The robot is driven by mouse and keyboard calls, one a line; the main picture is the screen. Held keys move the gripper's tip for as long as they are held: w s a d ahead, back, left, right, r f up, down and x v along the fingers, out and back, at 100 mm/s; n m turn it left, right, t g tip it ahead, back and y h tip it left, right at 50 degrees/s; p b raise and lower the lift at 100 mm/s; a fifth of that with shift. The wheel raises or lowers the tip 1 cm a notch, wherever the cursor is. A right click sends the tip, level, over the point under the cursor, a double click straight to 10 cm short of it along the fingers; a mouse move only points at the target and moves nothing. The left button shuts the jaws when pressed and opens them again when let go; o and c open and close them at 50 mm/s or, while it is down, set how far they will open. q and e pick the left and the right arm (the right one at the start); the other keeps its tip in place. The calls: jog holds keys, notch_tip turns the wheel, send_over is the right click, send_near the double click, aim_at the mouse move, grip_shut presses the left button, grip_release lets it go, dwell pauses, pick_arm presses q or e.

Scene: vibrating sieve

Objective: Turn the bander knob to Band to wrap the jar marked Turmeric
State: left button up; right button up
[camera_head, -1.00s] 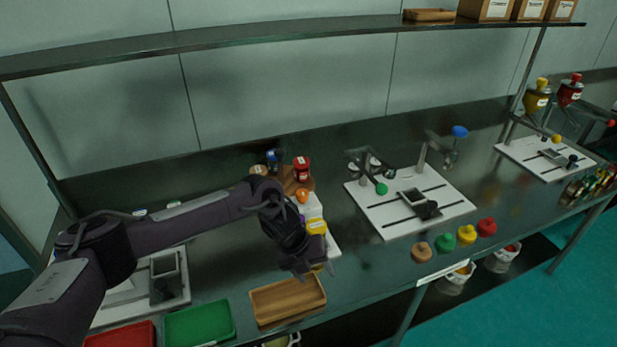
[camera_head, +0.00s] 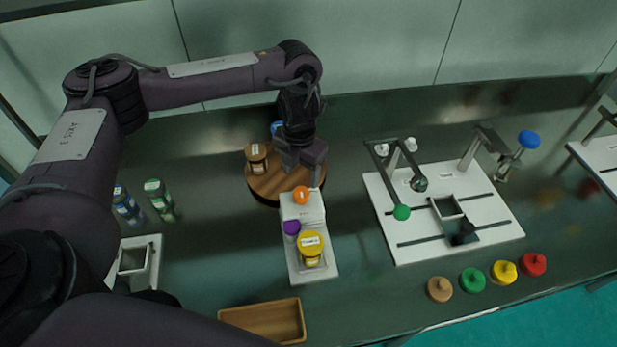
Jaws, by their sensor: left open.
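A white machine (camera_head: 290,212) stands mid-bench with an orange knob (camera_head: 301,195) at its back and a purple knob (camera_head: 292,228) at its left side. A jar with a yellow lid (camera_head: 311,243) stands upright on the machine's front part; its label is too small to read. My left gripper (camera_head: 302,180) is open and points down just behind and above the orange knob, over the front of a round wooden turntable (camera_head: 262,187). I cannot tell whether it touches anything. My right gripper is not in view.
A brown-lidded jar (camera_head: 256,158) stands on the turntable. Two jars, one green-lidded (camera_head: 158,198), stand at left. A wooden tray (camera_head: 265,322) lies in front. A white board (camera_head: 450,238) with levers is at right, with several coloured lids (camera_head: 473,280) before it.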

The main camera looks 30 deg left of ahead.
aim_at(301, 192)
pick_arm(q)
jog(key=f+b, duration=0.1)
jog(key=f, duration=0.3)
jog(key=shift+s, duration=0.2)
notch_tip(301, 192, down, 3)
jog(key=shift+w+b, duration=0.1)
jog(key=shift+b, duration=0.25)
jog(key=shift+f, duration=0.3)
jog(key=c, duration=1)
jog(key=shift+r, duration=0.1)
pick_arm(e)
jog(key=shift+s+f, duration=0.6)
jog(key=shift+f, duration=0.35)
